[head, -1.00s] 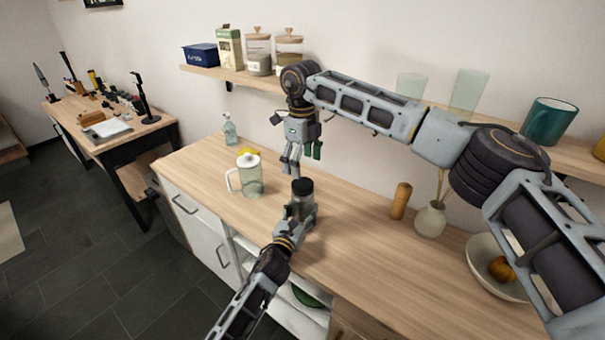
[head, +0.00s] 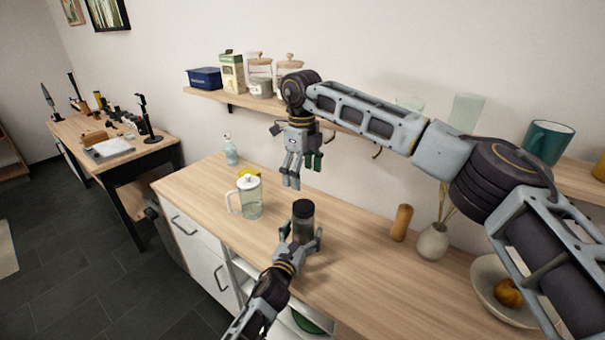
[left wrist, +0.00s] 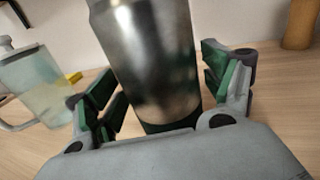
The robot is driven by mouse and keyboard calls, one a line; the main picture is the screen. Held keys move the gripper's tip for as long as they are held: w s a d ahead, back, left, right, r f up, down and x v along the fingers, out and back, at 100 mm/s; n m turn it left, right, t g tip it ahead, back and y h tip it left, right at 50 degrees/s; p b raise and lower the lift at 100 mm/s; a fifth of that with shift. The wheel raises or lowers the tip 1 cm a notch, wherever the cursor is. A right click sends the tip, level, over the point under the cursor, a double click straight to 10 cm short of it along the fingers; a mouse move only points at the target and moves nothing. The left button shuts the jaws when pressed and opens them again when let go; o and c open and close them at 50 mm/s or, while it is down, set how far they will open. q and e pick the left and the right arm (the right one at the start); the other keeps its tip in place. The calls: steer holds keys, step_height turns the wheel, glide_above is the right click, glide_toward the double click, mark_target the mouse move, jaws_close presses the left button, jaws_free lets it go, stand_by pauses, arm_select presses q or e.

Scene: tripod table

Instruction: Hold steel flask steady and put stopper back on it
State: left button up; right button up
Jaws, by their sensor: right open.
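The steel flask (head: 304,228) stands upright on the wooden counter, with the dark stopper (head: 303,208) seated on its top. My left gripper (head: 301,236) is open around the flask's lower part. In the left wrist view the flask (left wrist: 150,55) stands between its spread green-padded fingers, with a visible gap on the left side; its top is out of that view. My right gripper (head: 291,182) is open and empty, above and slightly left of the stopper, fingers pointing down and apart from it.
A glass jug with a white lid (head: 249,197) stands left of the flask. A wooden mill (head: 401,222), a vase (head: 433,241) and a bowl (head: 490,310) stand to the right. A wall shelf (head: 235,100) runs behind my right arm.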

arm_select(q)
steer(key=shift+s+a, duration=0.1)
steer(key=shift+s, duration=0.05)
steer(key=shift+v, duration=5.8)
steer(key=shift+s, duration=0.1)
